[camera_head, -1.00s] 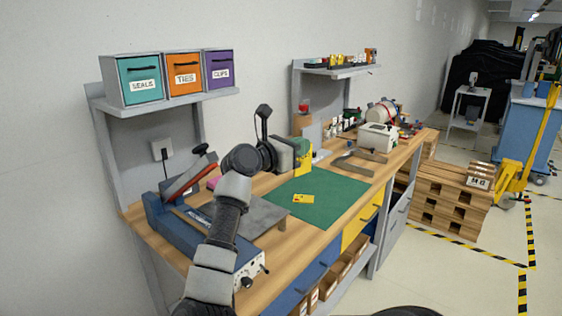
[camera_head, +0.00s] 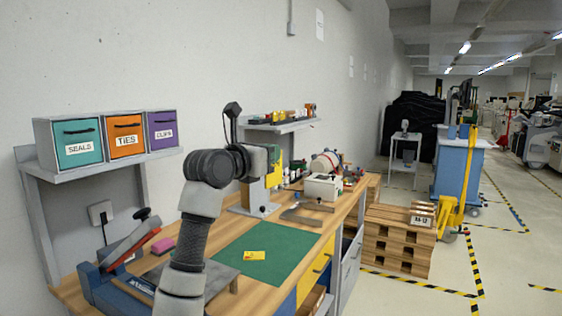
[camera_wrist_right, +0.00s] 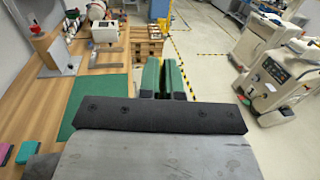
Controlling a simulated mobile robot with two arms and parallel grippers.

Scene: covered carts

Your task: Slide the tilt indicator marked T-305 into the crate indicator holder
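My right gripper (camera_head: 276,165) is raised over the bench in the head view. Another yellow card (camera_head: 255,255) lies flat on the green mat (camera_head: 281,238), apart from the gripper. No indicator holder can be made out. My left gripper is out of view.
The wooden bench (camera_head: 337,216) carries a blue sealing machine (camera_head: 120,262) and a white box (camera_head: 322,187). Labelled bins (camera_head: 126,135) sit on a shelf. Stacked pallets (camera_head: 398,240) stand beyond the bench, near a blue cart (camera_head: 457,172).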

